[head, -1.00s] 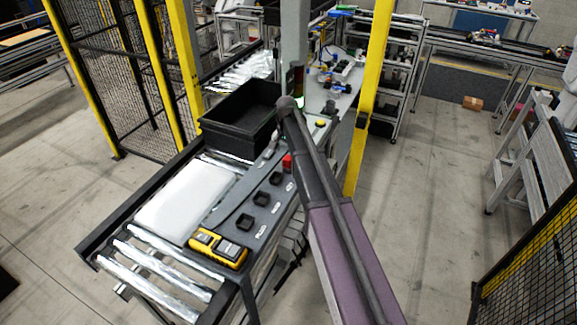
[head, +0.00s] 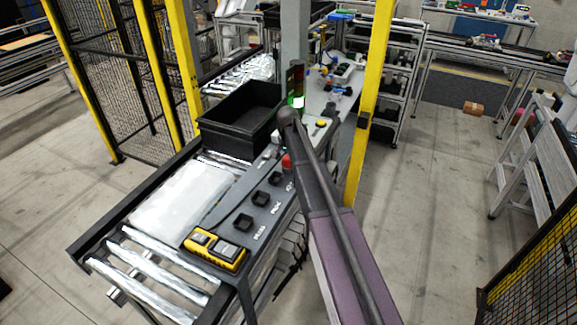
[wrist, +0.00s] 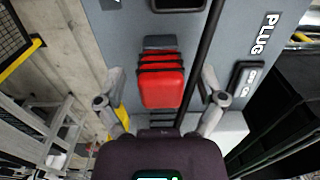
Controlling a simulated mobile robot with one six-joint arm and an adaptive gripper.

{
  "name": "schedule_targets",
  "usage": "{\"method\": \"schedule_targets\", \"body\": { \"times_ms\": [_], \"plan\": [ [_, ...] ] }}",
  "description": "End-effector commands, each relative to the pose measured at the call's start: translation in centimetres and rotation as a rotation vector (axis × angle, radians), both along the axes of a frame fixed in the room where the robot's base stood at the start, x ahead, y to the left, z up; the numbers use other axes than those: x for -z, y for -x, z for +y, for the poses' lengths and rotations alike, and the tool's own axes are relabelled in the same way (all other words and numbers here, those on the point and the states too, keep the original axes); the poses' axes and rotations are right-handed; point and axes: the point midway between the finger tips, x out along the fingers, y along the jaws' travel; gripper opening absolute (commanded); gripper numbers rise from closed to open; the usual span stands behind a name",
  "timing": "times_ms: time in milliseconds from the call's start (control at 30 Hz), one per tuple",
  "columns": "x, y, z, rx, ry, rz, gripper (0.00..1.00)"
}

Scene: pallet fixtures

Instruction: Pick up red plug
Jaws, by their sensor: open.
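The red plug (wrist: 162,80) shows in the wrist view as a ribbed red block on the grey panel, between the two fingers of my gripper (wrist: 160,105). The fingers stand apart on its left and right, and I see no contact. In the head view the red plug (head: 286,161) is a small red piece at the far end of the row of black sockets on the grey panel (head: 228,211). My arm hides part of the panel near it. The gripper's fingers are hard to make out in the head view.
A black bin (head: 240,121) stands behind the panel on the roller conveyor (head: 150,262). A white pad (head: 180,200) lies on the rollers. A yellow and black device (head: 214,248) sits at the panel's near end. A yellow post (head: 367,100) rises right of the panel.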

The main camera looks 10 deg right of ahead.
Motion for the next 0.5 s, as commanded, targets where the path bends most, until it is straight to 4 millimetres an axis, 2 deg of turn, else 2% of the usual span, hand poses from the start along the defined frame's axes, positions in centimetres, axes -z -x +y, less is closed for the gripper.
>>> {"method": "schedule_targets", "body": {
  "times_ms": [367, 500],
  "plan": [
    [-0.01, 0.00, 0.02, 0.000, 0.000, 0.000, 0.89],
    [-0.01, 0.00, 0.04, 0.000, 0.000, 0.000, 0.47]
  ]
}}
